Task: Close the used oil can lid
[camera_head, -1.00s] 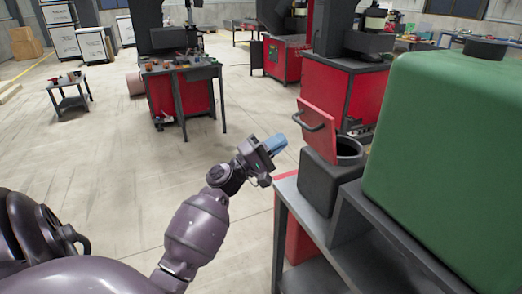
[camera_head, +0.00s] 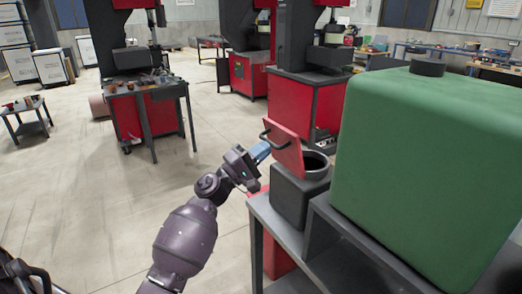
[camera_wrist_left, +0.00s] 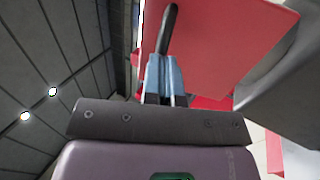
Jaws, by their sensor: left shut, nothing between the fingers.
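The used oil can (camera_head: 298,200) is a dark grey box with a round black opening at its top. Its red lid (camera_head: 288,150) stands raised on the left side of the opening, with a black bar handle (camera_head: 268,133). My left gripper (camera_head: 265,149), with blue fingers, is shut and empty at the outer face of the lid, just below the handle. In the left wrist view the gripper (camera_wrist_left: 165,62) overlaps the lower end of the handle (camera_wrist_left: 168,28), in front of the red lid (camera_wrist_left: 225,45). I cannot tell whether it touches. My right gripper is not in view.
The can stands on a grey metal stand (camera_head: 268,213). A large green tank (camera_head: 425,160) rises close to its right. Red and black machines (camera_head: 300,100) stand behind. The floor (camera_head: 90,190) left of my arm is clear.

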